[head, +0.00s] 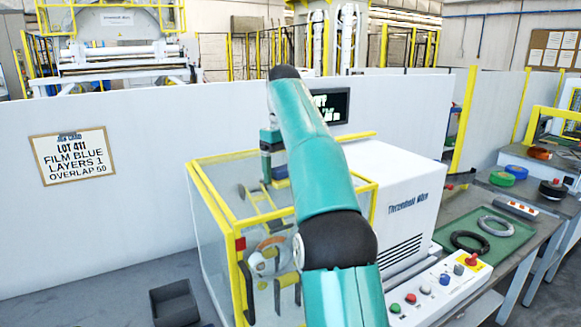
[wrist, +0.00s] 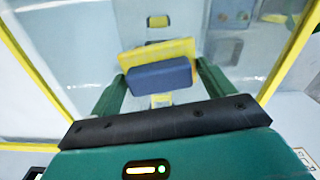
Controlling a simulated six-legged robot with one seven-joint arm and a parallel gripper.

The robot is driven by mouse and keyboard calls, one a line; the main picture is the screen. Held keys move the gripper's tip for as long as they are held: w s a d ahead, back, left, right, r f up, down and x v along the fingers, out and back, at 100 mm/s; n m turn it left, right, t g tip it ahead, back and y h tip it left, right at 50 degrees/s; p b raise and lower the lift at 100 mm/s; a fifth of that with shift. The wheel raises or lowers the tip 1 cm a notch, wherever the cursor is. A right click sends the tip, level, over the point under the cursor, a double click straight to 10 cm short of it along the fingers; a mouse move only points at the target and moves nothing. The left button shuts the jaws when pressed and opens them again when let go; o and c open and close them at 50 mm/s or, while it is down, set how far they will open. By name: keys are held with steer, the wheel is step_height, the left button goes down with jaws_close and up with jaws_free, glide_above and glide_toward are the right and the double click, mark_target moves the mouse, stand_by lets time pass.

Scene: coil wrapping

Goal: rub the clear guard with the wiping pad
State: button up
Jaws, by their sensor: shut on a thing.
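The clear guard (head: 213,215) is a see-through box with yellow edges at the left of the white machine. Its pane and yellow edges fill much of the wrist view (wrist: 60,60). My gripper (wrist: 160,80) is shut on the wiping pad (wrist: 160,74), a blue block with a yellow layer, held between two green fingers. In the head view my gripper (head: 270,165) is at the guard's upper part, partly behind my forearm. The pad (head: 281,172) shows there as a small blue patch. I cannot tell whether the pad touches the pane.
The white machine (head: 395,190) stands right of the guard, with a button panel (head: 440,290) in front. A bench at right holds a black ring (head: 469,242), a grey ring (head: 496,226) and tape rolls. A dark bin (head: 174,303) sits at lower left. A white wall stands behind.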

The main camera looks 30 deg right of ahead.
mark_target(252, 188)
steer(key=shift+a, duration=1.8)
steer(key=shift+a+f, duration=0.15)
steer(key=shift+a, duration=1.15)
steer(key=shift+a+f, duration=0.1)
steer(key=shift+a, duration=1.15)
steer(key=shift+w+r, duration=0.15)
steer(key=shift+r, duration=1.4)
steer(key=shift+s+r, duration=0.1)
steer(key=shift+s, duration=0.1)
